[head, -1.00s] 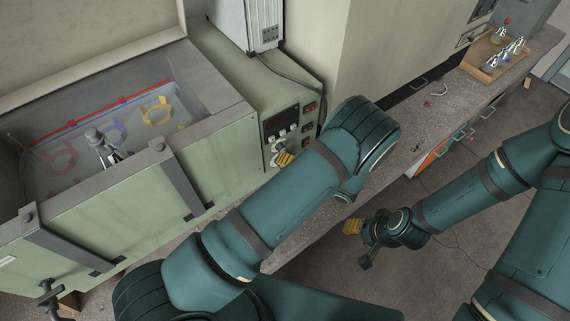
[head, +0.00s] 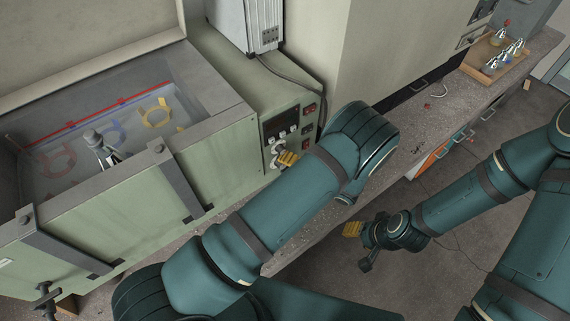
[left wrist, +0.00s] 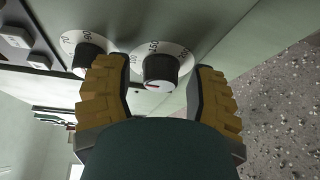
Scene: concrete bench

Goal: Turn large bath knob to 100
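In the left wrist view a dark round knob (left wrist: 160,72) with a pale end and a red mark sits on a white numbered dial, where 100 and 150 can be read. My left gripper (left wrist: 158,82) is open, with one yellow-padded finger on each side of this knob. I see no clear contact. A second dark knob (left wrist: 88,54) on its own dial is just left of the left finger. In the head view my left gripper (head: 287,158) is at the lower control panel, partly covering the dials. My right gripper (head: 362,244) hangs over the floor, away from the panel.
The green bath (head: 215,150) with water and coloured rings is left of the panel (head: 290,122). Red switches (head: 309,108) sit beside the display. The bench (head: 425,120) runs right, with a wooden tray (head: 488,72) of flasks at its far end.

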